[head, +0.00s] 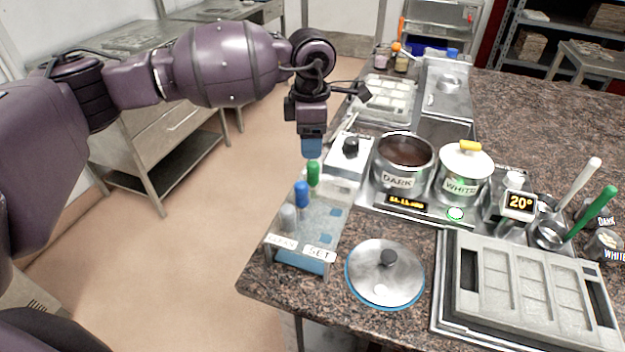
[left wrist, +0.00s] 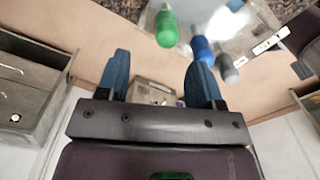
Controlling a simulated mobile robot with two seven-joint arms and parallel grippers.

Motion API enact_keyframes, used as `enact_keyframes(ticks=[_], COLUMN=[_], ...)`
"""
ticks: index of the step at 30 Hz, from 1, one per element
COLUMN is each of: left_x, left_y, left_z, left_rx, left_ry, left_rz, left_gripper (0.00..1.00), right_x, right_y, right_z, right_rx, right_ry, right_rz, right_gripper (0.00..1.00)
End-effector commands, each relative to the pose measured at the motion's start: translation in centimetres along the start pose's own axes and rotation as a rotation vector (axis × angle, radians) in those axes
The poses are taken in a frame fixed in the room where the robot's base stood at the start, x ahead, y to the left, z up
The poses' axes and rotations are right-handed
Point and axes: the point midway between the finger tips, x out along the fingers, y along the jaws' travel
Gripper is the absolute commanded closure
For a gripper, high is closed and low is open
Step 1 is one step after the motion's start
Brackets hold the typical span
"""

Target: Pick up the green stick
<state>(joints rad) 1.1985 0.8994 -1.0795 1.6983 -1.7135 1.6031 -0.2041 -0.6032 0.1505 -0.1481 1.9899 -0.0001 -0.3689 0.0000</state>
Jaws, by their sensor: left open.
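The green stick (head: 313,172) stands upright in a clear rack (head: 328,225) near the counter's left edge. It also shows in the left wrist view (left wrist: 166,28), beyond the fingertips and between them. My left gripper (head: 312,148) is just above the green stick's top in the head view, with its blue fingers pointing down. In the left wrist view its two blue fingers (left wrist: 160,75) are apart with nothing between them. My right gripper is not in view.
A blue stick (head: 301,193) and a grey stick (head: 288,217) stand close by in the same rack. A white box with a black knob (head: 350,148) is just right of the green stick.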

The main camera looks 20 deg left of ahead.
Motion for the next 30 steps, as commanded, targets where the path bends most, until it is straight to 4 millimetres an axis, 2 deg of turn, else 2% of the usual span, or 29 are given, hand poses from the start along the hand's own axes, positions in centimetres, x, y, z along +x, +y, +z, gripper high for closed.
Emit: enact_keyframes(ticks=[3, 13, 21, 30], left_x=[1.9, 4.2, 7.7, 8.3], left_y=[-0.1, -0.4, -0.8, -0.7], left_z=[0.0, 0.2, 0.4, 0.4], left_rx=[0.0, 0.0, 0.0, 0.0], left_ry=[0.001, -0.001, -0.002, -0.002], left_rz=[-0.002, -0.002, -0.002, -0.001], left_gripper=[0.39, 0.39, 0.39, 0.41], right_x=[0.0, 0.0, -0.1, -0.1], right_y=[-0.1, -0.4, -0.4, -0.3], right_z=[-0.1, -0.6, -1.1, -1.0], right_rx=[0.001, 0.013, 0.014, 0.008], right_ry=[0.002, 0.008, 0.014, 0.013], right_rz=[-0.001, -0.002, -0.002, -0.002], right_gripper=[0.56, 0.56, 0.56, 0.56])
